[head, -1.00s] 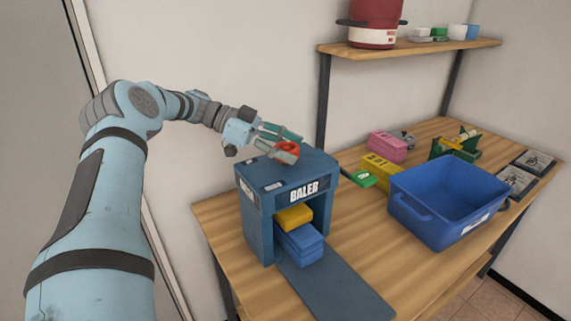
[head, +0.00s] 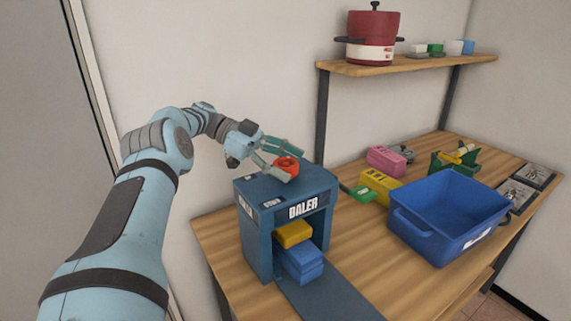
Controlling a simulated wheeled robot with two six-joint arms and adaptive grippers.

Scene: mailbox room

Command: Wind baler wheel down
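The blue baler (head: 262,232) stands on the left end of the wooden table, with its name on the front. Its red wheel (head: 287,165) sits on top. My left gripper (head: 296,165) is at the wheel from the left, its two green fingers spread, one behind the wheel and one at its near left side. Contact with the wheel cannot be made out. In the baler's opening, a yellow block (head: 293,234) lies on blue blocks (head: 302,264). My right gripper is not in view.
A blue bin (head: 445,229) stands right of the baler. Behind it are yellow (head: 380,186), pink (head: 385,158) and green (head: 361,194) items. A shelf (head: 400,65) above holds a red pot (head: 372,35). The baler's blue tongue (head: 340,296) extends toward the front.

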